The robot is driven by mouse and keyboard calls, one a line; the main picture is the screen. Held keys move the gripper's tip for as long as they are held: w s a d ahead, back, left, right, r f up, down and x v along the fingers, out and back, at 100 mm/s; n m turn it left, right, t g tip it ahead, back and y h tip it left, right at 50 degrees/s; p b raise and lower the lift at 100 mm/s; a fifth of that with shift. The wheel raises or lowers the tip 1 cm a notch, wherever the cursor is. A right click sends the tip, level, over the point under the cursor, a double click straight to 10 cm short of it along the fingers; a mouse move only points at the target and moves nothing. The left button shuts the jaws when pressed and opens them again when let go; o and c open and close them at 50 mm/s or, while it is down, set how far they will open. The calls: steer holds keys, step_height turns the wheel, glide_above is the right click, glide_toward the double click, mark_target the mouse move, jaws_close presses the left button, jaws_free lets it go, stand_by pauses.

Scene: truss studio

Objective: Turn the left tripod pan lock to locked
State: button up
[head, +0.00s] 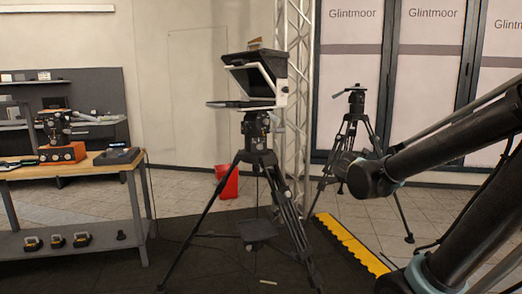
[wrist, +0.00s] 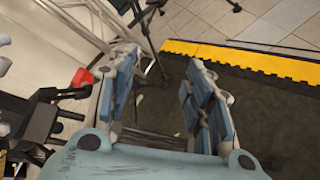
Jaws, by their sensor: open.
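The left tripod (head: 258,158) stands in the middle of the head view with its black legs spread. It carries a teleprompter (head: 262,80) with a white frame. The tripod head (head: 256,124) is under the teleprompter; its pan lock is too small to make out, so I cannot tell its position. In the wrist view my gripper (wrist: 167,88) is open, with blue-padded fingers apart and nothing between them. Dark tripod parts show beyond and left of the fingers, but I cannot tell which parts. I cannot make out the gripper clearly in the head view.
A second tripod (head: 355,108) stands to the right, behind a yellow floor edge (head: 350,245). A metal truss (head: 296,60) rises behind the left tripod. A red bin (head: 227,184) is on the floor. A wooden workbench (head: 80,164) with equipment is at left.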

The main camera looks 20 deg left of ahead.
steer(key=w+a+r+n+t+y, duration=0.1)
steer(key=a+r+n+y, duration=0.15)
steer(key=a+n, duration=0.45)
steer(key=w+a+r+n+t+y, duration=0.1)
steer(key=a+r+n+y, duration=0.2)
steer(key=a, duration=0.6)
steer(key=n+y, duration=0.5)
steer(key=n, duration=0.6)
glide_toward(260, 146)
steer(key=x, duration=0.9)
steer(key=shift+w, duration=0.35)
steer(key=c, duration=1.1)
